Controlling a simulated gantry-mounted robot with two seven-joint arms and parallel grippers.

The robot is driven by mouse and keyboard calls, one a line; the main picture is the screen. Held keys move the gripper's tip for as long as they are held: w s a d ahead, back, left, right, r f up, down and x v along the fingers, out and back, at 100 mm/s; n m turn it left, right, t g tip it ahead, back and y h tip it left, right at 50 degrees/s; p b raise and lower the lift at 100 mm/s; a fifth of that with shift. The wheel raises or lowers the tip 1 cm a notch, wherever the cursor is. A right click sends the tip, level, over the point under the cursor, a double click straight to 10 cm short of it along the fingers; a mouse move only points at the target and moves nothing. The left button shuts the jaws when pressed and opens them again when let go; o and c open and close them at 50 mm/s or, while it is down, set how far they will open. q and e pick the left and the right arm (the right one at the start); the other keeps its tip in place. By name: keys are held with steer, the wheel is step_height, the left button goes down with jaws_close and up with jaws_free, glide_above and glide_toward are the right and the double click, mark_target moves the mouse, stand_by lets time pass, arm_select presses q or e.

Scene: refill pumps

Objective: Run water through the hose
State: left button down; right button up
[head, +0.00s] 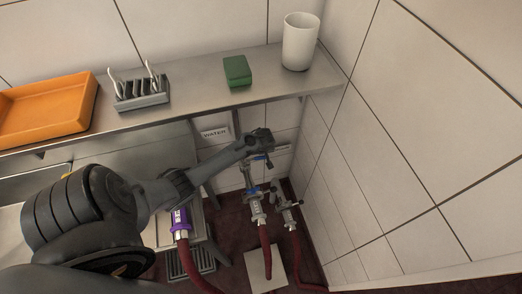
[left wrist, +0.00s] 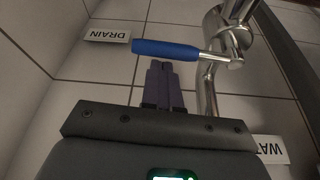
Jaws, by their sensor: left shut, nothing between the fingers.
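My left gripper (head: 262,140) reaches in under the shelf toward the pipes at the wall corner. In the left wrist view its fingers (left wrist: 163,85) are shut and empty. Their tips sit close beside a blue lever handle (left wrist: 165,48) on a metal valve and pipe (left wrist: 228,45); contact cannot be told. A DRAIN label (left wrist: 107,35) is on the tiles left of the lever, and a partly cut-off WATER label (left wrist: 270,149) is at lower right. A red hose (head: 265,240) hangs from a metal fitting (head: 257,210). Another red hose (head: 198,272) ends in a purple-banded coupling (head: 180,222). My right gripper is out of view.
A steel shelf (head: 195,98) runs above, holding an orange tray (head: 45,108), a grey rack (head: 141,91), a green block (head: 237,71) and a white cup (head: 300,42). A second fitting (head: 287,206) with a hose stands close to the tiled right wall (head: 420,150). A floor grate (head: 192,263) lies below.

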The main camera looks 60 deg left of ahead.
arm_select(q)
steer(key=shift+s+d+r+m+p, duration=0.1)
steer(key=shift+d+r+m+p, duration=0.2)
steer(key=shift+p, duration=0.35)
steer(key=s+d+m+t+h+p, duration=0.2)
steer(key=s+d+m+h+p, duration=0.2)
steer(key=m+p, duration=0.7)
steer(key=shift+s+d+f+m+t, duration=0.3)
steer(key=shift+s+d+m, duration=0.75)
steer(key=shift+s+m, duration=0.95)
steer(key=shift+w+h, duration=0.15)
steer(key=shift+h, duration=0.15)
steer(key=p+v, duration=0.2)
steer(key=v, duration=0.5)
steer(key=shift+r+p, duration=0.2)
steer(key=shift+p, duration=0.1)
stand_by(1.7)
